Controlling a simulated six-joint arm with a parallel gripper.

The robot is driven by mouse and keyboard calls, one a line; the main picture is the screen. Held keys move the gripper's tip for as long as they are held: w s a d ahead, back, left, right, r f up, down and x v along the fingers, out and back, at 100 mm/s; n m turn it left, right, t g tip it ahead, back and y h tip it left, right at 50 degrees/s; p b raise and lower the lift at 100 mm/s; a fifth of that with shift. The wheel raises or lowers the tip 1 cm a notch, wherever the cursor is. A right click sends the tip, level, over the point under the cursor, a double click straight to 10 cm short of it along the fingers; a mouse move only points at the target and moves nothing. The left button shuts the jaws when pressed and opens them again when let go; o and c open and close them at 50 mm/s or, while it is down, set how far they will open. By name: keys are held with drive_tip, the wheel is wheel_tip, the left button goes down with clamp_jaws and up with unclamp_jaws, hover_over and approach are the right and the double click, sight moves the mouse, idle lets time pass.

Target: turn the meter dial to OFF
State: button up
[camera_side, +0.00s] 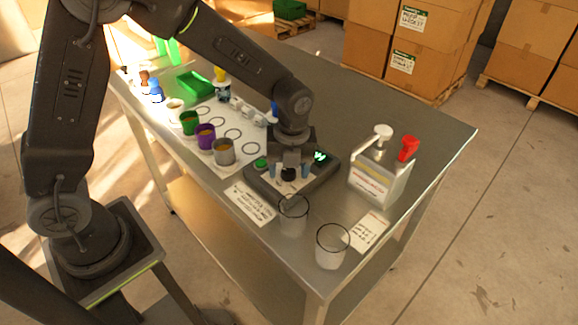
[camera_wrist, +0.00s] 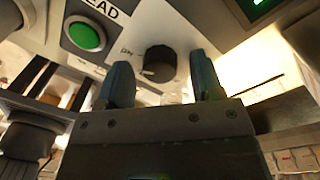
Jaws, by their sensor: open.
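The meter is a dark grey box (camera_side: 322,180) with a light face plate, near the front middle of the steel table in the side view. Its black round dial (camera_wrist: 159,62) shows in the wrist view with a pale pointer mark at its lower left. The dial (camera_side: 288,174) also shows in the side view below my wrist. My gripper (camera_wrist: 162,78) is open, its two blue-grey fingers on either side of the dial in the picture. I cannot tell whether they touch it. The dial's labels are too small or hidden to read fully.
A green button (camera_wrist: 87,36) sits left of the dial, and a lit green display (camera_side: 320,157) sits on the right. Two clear glasses (camera_side: 293,214) stand in front. A dispenser with white and red tops (camera_side: 380,172) stands right. Coloured cups (camera_side: 205,136) stand left.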

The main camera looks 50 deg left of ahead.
drive_tip(key=c, duration=0.9)
drive_tip(key=shift+n, duration=0.4)
drive_tip(key=n, duration=0.3)
drive_tip(key=shift+n, duration=0.4)
drive_tip(key=n, duration=0.9)
drive_tip(key=shift+w+h, duration=0.1)
drive_tip(key=shift+h, duration=0.2)
drive_tip(key=n, duration=0.3)
drive_tip(key=shift+n, duration=0.4)
drive_tip(key=n, duration=0.6)
drive_tip(key=shift+a, duration=0.1)
drive_tip(key=shift+n, duration=0.4)
